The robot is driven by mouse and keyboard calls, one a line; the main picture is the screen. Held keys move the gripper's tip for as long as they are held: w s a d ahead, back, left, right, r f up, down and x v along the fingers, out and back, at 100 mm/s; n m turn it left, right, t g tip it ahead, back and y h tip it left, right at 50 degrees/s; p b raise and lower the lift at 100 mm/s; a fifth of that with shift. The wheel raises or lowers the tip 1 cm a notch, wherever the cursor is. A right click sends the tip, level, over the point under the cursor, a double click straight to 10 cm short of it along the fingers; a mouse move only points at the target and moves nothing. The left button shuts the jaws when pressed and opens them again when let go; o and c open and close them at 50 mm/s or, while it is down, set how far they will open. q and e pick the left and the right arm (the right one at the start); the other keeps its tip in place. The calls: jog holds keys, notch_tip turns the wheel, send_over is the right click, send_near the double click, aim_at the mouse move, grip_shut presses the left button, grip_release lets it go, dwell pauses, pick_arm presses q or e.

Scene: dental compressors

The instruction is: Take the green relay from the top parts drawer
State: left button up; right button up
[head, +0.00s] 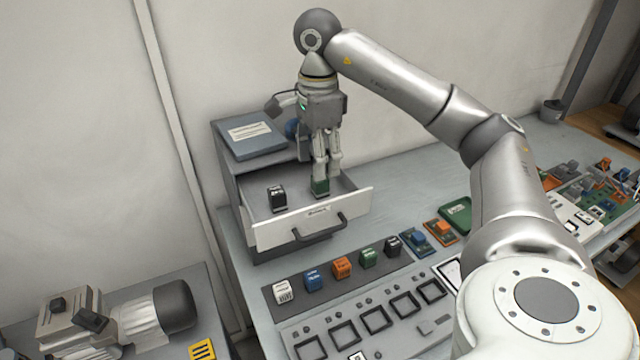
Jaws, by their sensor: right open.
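The top parts drawer (284,234) is pulled out of a grey cabinet on the bench. A green relay (320,187) stands inside it toward the right, and a black relay (277,198) stands toward the left. My right gripper (325,180) reaches down from above into the drawer. Its fingers are open around the top of the green relay, which they partly cover. Whether the fingers touch it cannot be told. My left gripper is not in view.
A row with white (284,292), blue, orange, green and black relays lies on a dark strip before the drawer. A panel with square frames (376,319) is in front. A blue binder (248,139) lies on the cabinet. A motor unit (120,318) stands at lower left.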

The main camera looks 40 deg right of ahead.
aim_at(320, 186)
jog(key=shift+s+f+p, duration=0.15)
jog(key=shift+f+p, duration=0.05)
jog(key=shift+f, duration=1.1)
jog(key=shift+s+f+p, duration=0.1)
jog(key=shift+f+p, duration=0.1)
jog(key=shift+f, duration=1.1)
jog(key=c, duration=1.1)
